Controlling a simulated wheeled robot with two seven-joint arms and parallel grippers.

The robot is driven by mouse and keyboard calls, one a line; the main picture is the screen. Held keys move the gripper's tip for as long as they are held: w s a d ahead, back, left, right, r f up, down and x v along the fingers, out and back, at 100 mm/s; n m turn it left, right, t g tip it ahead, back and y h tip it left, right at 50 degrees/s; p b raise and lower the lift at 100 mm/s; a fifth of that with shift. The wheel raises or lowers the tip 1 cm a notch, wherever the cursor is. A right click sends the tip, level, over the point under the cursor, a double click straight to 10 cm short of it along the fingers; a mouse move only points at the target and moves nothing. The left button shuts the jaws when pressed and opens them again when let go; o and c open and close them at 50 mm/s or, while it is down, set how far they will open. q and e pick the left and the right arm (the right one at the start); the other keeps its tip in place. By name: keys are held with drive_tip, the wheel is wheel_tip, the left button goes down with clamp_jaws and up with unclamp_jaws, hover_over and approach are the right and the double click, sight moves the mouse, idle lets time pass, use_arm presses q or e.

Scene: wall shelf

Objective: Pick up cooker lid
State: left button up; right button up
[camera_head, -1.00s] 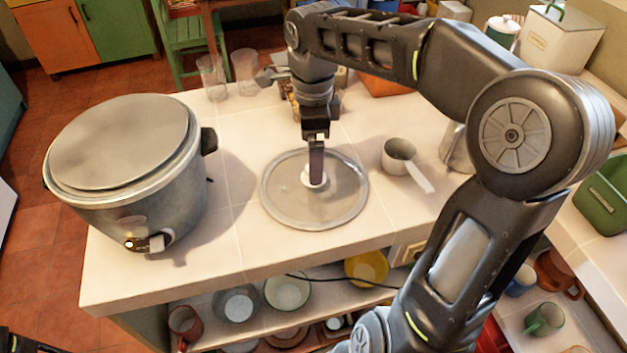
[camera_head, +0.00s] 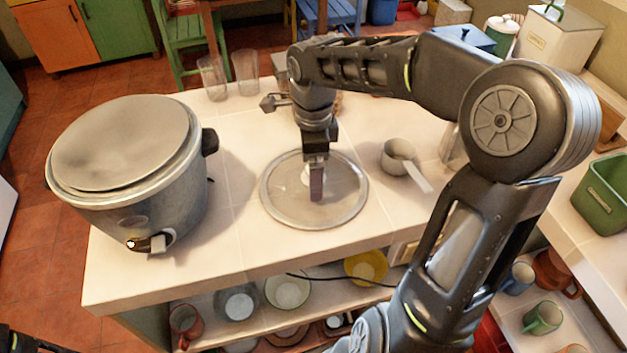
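The round glass lid (camera_head: 278,205) with a metal rim lies flat on the white tiled counter. Its pale knob (camera_head: 306,176) is partly hidden behind a finger of my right gripper (camera_head: 316,182). That gripper points down at the lid's centre, its fingertip in front of the knob. I see one finger clearly, so the gap between the fingers and any contact with the knob cannot be told. The grey cooker (camera_head: 150,215) stands at the left of the counter, its top covered by a flat grey disc (camera_head: 125,140). My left gripper is not visible.
A small saucepan (camera_head: 398,155) sits right of the lid, its handle toward the front. Two clear glasses (camera_head: 245,72) stand at the back. Bowls (camera_head: 287,290) and mugs fill the shelf below. Bare counter (camera_head: 235,190) lies between cooker and lid.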

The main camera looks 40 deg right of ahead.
drive_tip(key=shift+c, duration=0.4)
drive_tip(key=shift+s, duration=0.15)
drive_tip(key=c, duration=1.4)
drive_tip(key=shift+f, duration=0.2)
clamp_jaws()
